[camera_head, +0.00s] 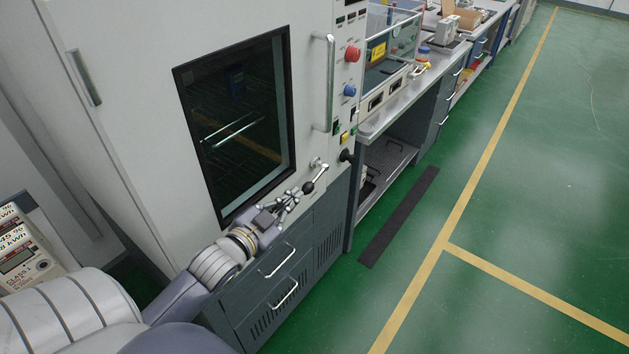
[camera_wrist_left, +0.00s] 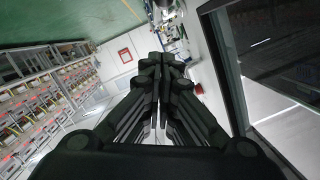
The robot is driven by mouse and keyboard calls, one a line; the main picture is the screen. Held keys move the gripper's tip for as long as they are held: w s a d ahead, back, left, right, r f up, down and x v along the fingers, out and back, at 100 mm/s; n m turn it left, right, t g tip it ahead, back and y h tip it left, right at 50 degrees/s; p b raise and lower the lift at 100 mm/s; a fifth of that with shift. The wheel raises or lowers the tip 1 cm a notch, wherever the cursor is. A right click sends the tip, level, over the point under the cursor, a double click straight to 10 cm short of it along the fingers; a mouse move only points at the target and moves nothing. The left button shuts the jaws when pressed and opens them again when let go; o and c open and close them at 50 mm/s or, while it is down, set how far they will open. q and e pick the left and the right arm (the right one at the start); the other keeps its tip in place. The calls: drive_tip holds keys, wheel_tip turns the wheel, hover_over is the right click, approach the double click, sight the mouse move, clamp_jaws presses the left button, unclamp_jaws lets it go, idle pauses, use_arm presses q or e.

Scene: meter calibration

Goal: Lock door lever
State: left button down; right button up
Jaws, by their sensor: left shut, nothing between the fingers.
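The door lever (camera_head: 316,176) is a short silver handle with a black ball knob (camera_head: 308,187). It sits at the lower right of the cabinet door, below the window, and slants down to the left in the head view. My left gripper (camera_head: 292,194) reaches in from the lower left. Its fingertips are beside the black knob; whether they touch it I cannot tell. In the left wrist view the gripper's fingers (camera_wrist_left: 163,62) are closed together with nothing between them. A round metallic part shows beyond them at the top. My right gripper is not in view.
The cabinet door has a dark window (camera_head: 238,125) and a long vertical handle (camera_head: 331,82). A red button (camera_head: 352,54) and a blue button (camera_head: 349,90) sit on the panel to the right. Drawers with handles (camera_head: 278,261) lie below. The green floor at right is clear.

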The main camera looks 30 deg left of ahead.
use_arm(q)
drive_tip(key=shift+d+r, duration=0.1)
drive_tip(key=shift+r, duration=0.15)
drive_tip(key=p, duration=0.2)
hover_over(308, 186)
drive_tip(key=s+d, duration=0.2)
drive_tip(key=d, duration=0.1)
drive_tip(key=f, duration=0.4)
drive_tip(key=shift+s+a, duration=0.15)
drive_tip(key=shift+a, duration=0.2)
drive_tip(key=shift+a+f, duration=0.35)
drive_tip(key=shift+f, duration=0.2)
